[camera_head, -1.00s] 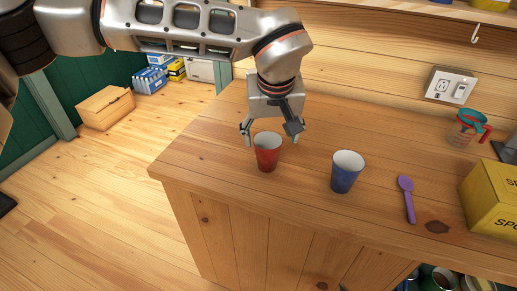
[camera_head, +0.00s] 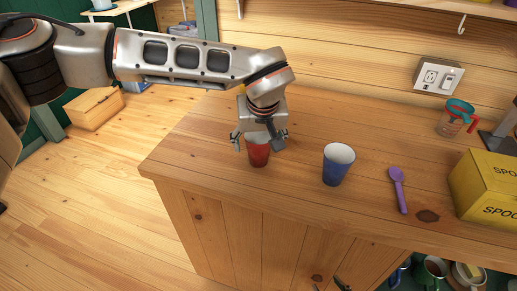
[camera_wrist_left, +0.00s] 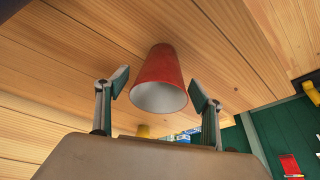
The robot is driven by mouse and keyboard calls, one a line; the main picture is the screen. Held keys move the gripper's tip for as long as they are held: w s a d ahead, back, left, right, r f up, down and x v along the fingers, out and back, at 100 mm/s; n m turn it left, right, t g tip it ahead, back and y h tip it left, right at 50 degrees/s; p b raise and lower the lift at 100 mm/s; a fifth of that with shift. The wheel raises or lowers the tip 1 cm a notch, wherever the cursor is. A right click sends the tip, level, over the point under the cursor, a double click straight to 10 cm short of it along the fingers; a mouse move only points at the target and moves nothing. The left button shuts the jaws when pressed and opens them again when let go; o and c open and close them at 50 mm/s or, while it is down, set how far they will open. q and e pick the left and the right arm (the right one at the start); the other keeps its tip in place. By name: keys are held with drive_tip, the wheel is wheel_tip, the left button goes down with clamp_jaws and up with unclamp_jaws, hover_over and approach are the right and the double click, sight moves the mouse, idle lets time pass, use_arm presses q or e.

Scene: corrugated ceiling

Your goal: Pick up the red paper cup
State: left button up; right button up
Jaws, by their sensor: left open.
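The red paper cup (camera_head: 258,155) stands upright on the wooden counter near its left end, and my gripper partly covers its rim. My left gripper (camera_head: 259,145) is open and comes down from above, with one finger on each side of the cup. In the left wrist view the red cup (camera_wrist_left: 161,80) shows between the two open fingers of my left gripper (camera_wrist_left: 160,90), with a gap on each side and its white inside showing.
A blue paper cup (camera_head: 338,164) stands right of the red one. Farther right are a purple spoon (camera_head: 398,188), a yellow box (camera_head: 488,186) and a clear measuring cup (camera_head: 455,118). The counter (camera_head: 210,148) is bare left of the red cup.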

use_arm(q)
drive_tip(key=c, duration=0.9)
drive_tip(key=shift+r, duration=0.15)
